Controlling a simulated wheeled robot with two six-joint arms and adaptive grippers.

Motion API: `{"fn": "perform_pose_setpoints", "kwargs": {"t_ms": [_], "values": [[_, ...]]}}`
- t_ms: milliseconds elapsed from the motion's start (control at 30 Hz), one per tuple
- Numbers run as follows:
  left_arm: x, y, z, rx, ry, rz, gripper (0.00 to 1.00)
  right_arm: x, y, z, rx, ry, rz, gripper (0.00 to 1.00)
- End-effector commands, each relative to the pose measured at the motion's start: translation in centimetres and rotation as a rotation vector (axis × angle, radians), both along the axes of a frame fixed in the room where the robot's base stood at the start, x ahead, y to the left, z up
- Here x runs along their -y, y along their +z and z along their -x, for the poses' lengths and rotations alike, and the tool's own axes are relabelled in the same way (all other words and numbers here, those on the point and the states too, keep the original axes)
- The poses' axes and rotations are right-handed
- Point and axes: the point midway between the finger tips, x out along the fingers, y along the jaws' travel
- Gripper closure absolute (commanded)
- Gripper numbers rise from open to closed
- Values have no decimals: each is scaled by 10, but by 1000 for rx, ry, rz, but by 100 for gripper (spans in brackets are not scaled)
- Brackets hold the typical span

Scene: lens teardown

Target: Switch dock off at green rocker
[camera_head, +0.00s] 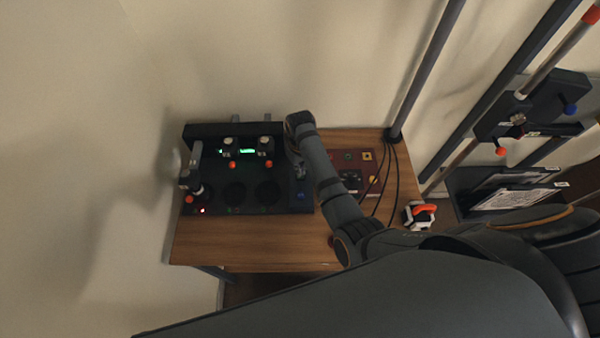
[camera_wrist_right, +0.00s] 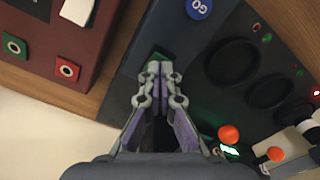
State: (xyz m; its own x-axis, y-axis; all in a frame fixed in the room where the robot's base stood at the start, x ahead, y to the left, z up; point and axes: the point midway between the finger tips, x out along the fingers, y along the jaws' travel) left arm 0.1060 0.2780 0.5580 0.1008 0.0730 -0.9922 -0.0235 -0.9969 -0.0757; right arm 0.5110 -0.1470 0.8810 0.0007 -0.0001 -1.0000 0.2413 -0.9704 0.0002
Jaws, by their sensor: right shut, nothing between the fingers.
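The dock (camera_head: 222,210) is a dark box on the wooden table, with round wells, a raised back and a lit green display (camera_head: 247,151). It also fills much of the right wrist view (camera_wrist_right: 130,75). My right gripper (camera_head: 300,173) is over the dock's right end, with its arm hiding part of that end. In the right wrist view the gripper (camera_wrist_right: 160,68) is shut and empty. A small part of the green rocker (camera_wrist_right: 159,55) shows just behind the fingertips, which cover the rest. I cannot tell whether the tips touch it. My left gripper is out of view.
A blue GO button (camera_wrist_right: 198,8) is on the dock. A dark red panel (camera_wrist_right: 75,45) with green and red sockets stands beside it. Cables (camera_head: 392,180) and an orange-and-white object (camera_head: 420,214) lie to the right. The table's front strip (camera_head: 250,245) is clear.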

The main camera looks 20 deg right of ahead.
Motion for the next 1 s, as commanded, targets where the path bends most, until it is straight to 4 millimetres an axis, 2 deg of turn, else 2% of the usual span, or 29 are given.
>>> {"fn": "perform_pose_setpoints", "kwargs": {"t_ms": [1000], "values": [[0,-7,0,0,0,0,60,0,-16,0,0,0,0,100]]}}
